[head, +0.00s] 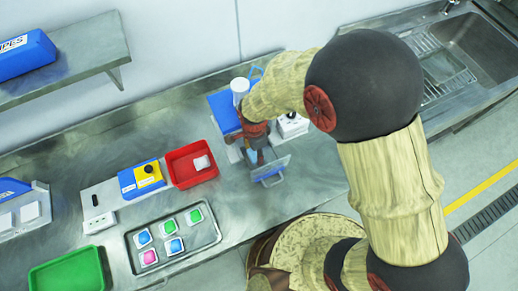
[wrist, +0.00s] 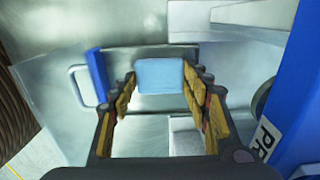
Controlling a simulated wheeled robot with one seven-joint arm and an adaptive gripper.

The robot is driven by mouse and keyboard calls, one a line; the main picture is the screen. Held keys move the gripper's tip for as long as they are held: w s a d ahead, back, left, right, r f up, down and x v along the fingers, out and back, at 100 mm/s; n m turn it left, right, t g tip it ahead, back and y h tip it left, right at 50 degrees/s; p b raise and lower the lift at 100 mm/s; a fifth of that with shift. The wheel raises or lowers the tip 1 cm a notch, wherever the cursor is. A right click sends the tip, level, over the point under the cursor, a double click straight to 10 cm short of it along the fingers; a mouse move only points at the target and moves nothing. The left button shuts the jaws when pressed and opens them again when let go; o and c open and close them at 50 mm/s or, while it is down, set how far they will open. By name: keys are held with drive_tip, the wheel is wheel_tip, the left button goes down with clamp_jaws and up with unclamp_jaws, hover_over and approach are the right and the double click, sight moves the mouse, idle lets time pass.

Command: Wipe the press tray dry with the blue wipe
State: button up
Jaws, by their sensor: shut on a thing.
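My gripper (wrist: 160,78) is shut on the blue wipe (wrist: 160,75), a pale blue pad seen between its fingertips in the wrist view. The metal press tray (wrist: 125,58) lies beneath the wipe, with a blue end plate and a pale handle at its left. In the head view the press tray (head: 270,169) sticks out at the front of the blue press (head: 222,108), and my gripper (head: 258,155) points down beside it. The wipe is hidden there. I cannot tell whether the wipe touches the tray, or whether the tray is wet.
A red bin (head: 175,160) holding a white item stands left of the press. Further left are a blue-and-yellow box (head: 140,180), a metal tray (head: 206,240) with several coloured packets, and a green tray (head: 68,272). A sink (head: 480,45) is at the right.

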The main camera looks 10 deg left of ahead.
drive_tip(key=shift+s+f, duration=0.15)
drive_tip(key=shift+w+d, duration=0.5)
drive_tip(key=shift+d, duration=0.3)
drive_tip(key=shift+w+d, duration=0.45)
drive_tip(key=shift+d, duration=0.35)
drive_tip(key=shift+a, duration=0.1)
drive_tip(key=shift+s+a+r+p, duration=0.15)
drive_tip(key=shift+s+a, duration=0.35)
drive_tip(key=shift+a, duration=0.35)
drive_tip(key=shift+s+a+r+p, duration=0.15)
drive_tip(key=shift+s+a, duration=0.3)
drive_tip(key=shift+a, duration=0.35)
drive_tip(key=shift+d, duration=0.1)
drive_tip(key=shift+w+d+r+p, duration=0.5)
drive_tip(key=shift+w+d+r, duration=0.1)
drive_tip(key=shift+d, duration=0.2)
drive_tip(key=shift+s+d+f, duration=0.1)
drive_tip(key=shift+s+d, duration=0.35)
drive_tip(key=shift+s, duration=0.25)
drive_tip(key=shift+s+d, duration=0.4)
drive_tip(key=shift+s, duration=0.25)
